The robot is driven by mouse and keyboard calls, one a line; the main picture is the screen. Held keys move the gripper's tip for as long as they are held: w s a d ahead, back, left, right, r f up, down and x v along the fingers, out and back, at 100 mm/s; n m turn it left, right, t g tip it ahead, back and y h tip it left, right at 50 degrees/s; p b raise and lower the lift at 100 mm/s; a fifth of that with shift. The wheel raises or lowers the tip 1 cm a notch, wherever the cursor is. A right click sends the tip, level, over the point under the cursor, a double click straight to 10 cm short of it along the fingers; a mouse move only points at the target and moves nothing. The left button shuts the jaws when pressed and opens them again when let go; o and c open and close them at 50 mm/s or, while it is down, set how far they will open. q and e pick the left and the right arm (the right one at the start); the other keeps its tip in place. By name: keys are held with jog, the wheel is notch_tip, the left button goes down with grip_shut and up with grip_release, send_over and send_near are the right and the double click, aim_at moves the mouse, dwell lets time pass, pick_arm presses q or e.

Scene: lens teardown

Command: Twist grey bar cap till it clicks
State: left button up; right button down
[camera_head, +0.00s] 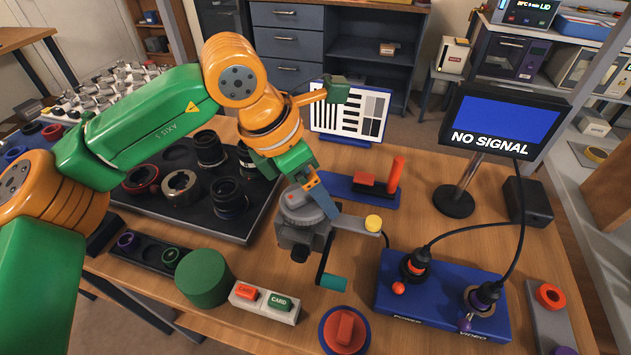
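A grey round cap with a raised bar (294,200) sits on top of a dark grey clamp-like fixture (298,236) near the middle of the table. My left gripper (321,199) reaches down from above, its blue finger at the right side of the cap. The finger looks close to or touching the bar; the far finger is hidden, so I cannot tell whether it grips. The fixture has an arm with a yellow knob (373,223) to the right and a teal-handled crank (332,282) below. My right gripper is not in view.
A black tray of lens parts (237,227) lies left of the fixture. A blue connector box (440,302) is right; a monitor (506,123) reads "NO SIGNAL".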

pick_arm(q)
jog(key=o, duration=1.6)
jog(key=shift+c, duration=0.2)
jog(key=shift+v, duration=3.65)
jog(key=shift+s+a, duration=0.1)
